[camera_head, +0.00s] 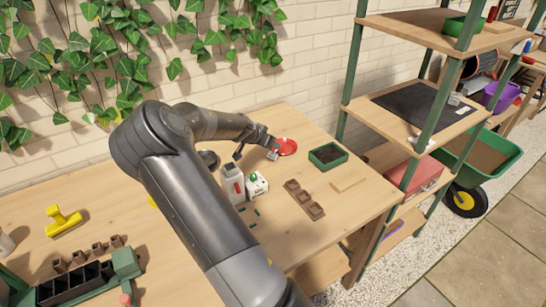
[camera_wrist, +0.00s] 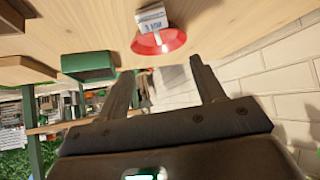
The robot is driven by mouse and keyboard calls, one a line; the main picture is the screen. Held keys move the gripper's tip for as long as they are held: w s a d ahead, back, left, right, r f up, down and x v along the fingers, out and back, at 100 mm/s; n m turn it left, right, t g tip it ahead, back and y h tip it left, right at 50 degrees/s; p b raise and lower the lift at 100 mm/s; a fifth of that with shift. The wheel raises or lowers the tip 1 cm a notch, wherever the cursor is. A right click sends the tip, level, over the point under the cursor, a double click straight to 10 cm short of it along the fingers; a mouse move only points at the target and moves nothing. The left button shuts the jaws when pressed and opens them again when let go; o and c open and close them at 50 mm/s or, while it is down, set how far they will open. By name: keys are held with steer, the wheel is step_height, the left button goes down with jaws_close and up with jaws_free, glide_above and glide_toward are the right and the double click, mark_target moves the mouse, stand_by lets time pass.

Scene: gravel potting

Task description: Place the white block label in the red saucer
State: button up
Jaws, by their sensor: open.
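The red saucer (camera_head: 289,147) lies on the wooden bench towards the back. In the wrist view, which is upside down, the saucer (camera_wrist: 158,43) is beyond my fingertips. The white block label (camera_wrist: 152,18), with dark lettering, overlaps the saucer's edge there. I cannot tell whether it rests inside the saucer, on its rim or beside it. In the head view, a small pale piece at the saucer's left edge seems to be the block (camera_head: 272,155). My gripper (camera_wrist: 161,67) is open with nothing between its fingers; in the head view, it is small and close to the saucer.
A green tray (camera_head: 328,156) of dark soil stands right of the saucer; it also shows in the wrist view (camera_wrist: 89,66). Brown pots (camera_head: 304,200) and a wooden board (camera_head: 348,180) lie nearer. A white carton (camera_head: 257,184) stands beside my arm. A shelf rack (camera_head: 352,70) rises at the right.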

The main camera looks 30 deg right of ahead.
mark_target(272, 155)
step_height(272, 155, down, 2)
steer(key=shift+f, duration=0.1)
step_height(272, 155, down, 4)
steer(key=shift+r, duration=0.15)
steer(key=shift+x, duration=1.5)
steer(key=shift+r, duration=0.1)
steer(key=c, duration=1.1)
steer(key=shift+c, duration=0.2)
